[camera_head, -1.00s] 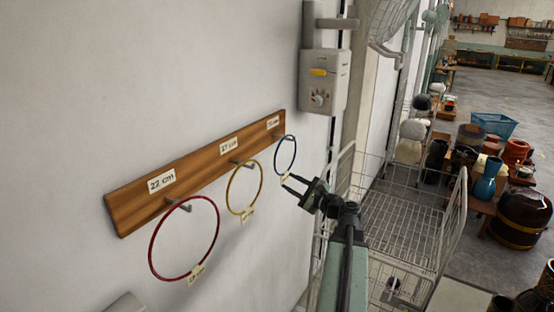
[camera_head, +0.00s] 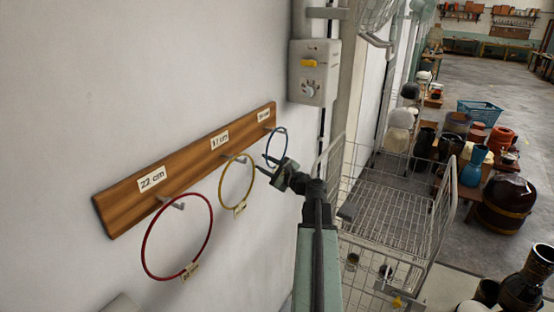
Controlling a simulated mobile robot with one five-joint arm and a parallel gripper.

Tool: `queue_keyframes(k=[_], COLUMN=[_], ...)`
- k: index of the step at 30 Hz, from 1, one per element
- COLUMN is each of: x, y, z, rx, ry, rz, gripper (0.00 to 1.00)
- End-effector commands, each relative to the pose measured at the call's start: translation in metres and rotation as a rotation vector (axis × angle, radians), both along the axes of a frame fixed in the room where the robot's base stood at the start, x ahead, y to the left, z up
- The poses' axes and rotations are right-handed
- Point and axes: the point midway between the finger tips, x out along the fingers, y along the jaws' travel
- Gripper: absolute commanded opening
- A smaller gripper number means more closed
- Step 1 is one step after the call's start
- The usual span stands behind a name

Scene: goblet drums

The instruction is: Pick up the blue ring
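The thin blue ring (camera_head: 286,144) hangs from the peg at the right end of a wooden board (camera_head: 118,208) on the wall. The fingers look apart. They overlap the ring's bottom edge in the picture, and I cannot tell whether they touch it or have it between them. The ring's lowest part and any tag on it are hidden behind my gripper.
A yellow ring (camera_head: 221,187) hangs close to the left of my fingertips, and a red ring (camera_head: 144,240) hangs further left. A grey control box (camera_head: 313,72) is on the wall above. A wire cart (camera_head: 400,215) stands to the right of my arm.

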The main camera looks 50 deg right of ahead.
Motion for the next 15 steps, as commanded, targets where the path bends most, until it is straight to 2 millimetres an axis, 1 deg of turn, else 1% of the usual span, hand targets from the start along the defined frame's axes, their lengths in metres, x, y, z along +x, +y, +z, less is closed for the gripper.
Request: queue_keyframes(k=[5,6,8,9,15], x=[0.0007,0.0006,0.0005,0.0004,0.0001], y=[-0.0004,-0.0004,-0.0005,-0.0005,-0.0007], z=[-0.0002,-0.0002,-0.0002,-0.0002,-0.0003], rx=[0.0,0.0,0.0,0.0,0.0], ry=[0.0,0.0,0.0,0.0,0.0], rz=[-0.001,-0.001,-0.001,-0.001,-0.001], gripper=[0.33,0.27,0.1,0.0,0.0])
